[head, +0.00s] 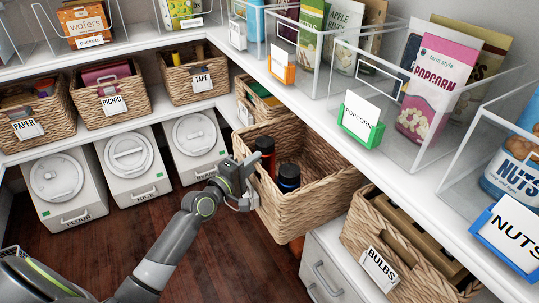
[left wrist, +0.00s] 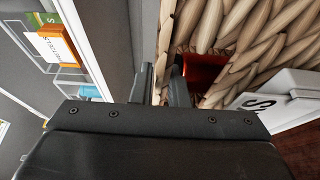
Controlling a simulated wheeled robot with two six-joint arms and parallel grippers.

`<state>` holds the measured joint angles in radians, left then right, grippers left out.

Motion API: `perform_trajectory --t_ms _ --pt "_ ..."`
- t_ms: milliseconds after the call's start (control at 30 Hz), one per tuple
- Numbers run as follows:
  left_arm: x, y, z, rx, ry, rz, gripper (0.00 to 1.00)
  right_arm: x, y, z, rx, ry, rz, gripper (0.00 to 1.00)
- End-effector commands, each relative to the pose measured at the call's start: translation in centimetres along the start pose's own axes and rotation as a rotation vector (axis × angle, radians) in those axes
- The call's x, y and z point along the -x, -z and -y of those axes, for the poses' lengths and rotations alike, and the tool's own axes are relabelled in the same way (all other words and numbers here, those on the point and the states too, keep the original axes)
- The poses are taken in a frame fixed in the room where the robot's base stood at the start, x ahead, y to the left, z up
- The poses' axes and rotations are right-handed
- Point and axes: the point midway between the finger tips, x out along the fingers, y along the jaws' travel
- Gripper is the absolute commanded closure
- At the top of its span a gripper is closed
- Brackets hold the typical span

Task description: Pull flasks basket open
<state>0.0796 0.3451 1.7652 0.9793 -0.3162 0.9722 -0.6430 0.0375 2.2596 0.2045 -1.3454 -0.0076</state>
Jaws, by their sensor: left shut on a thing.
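The flasks basket (head: 318,207) is a woven wicker basket that sticks out from the lower right shelf over the floor. Two flasks stand inside it, one with a red body (head: 265,146) and one dark with a blue band (head: 289,175). My left gripper (head: 247,178) is shut on the basket's front wall near its rim. In the left wrist view its fingers (left wrist: 165,85) straddle the wicker wall, with red showing through the handle gap. A white label (left wrist: 272,98) on the basket is partly cut off there. My right gripper is not in view.
The bulbs basket (head: 357,235) stands to the right of it, and another wicker basket (head: 245,98) is behind to the left. White bins (head: 130,170) line the floor at left. Clear bins with packets stand on the shelf above (head: 300,97). Dark wooden floor (head: 225,235) is free in front.

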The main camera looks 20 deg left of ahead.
Motion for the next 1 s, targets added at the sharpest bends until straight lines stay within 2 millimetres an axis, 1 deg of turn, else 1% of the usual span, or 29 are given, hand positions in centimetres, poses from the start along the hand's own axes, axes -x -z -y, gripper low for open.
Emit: perform_trajectory --t_ms 33,200,400,600,933,967,1000 --pt "0.9 0.4 0.2 -0.002 0.005 0.0 1.0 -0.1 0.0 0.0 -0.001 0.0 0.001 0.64" --pt "2.8 1.1 0.2 -0.001 0.005 0.0 1.0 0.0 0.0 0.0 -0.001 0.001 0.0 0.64" --pt "4.2 1.7 0.2 -0.001 0.004 0.0 1.0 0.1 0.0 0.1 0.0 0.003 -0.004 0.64" --pt "4.7 1.9 0.1 0.001 0.002 0.0 1.0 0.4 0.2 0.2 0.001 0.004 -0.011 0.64" --pt "4.7 1.9 0.1 0.002 0.003 0.0 1.0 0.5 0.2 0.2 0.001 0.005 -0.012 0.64" --pt "4.7 1.9 0.1 0.002 0.003 0.0 0.84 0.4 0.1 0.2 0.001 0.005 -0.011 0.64" --pt "4.7 1.9 0.1 0.002 0.002 0.0 0.79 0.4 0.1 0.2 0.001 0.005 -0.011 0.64"
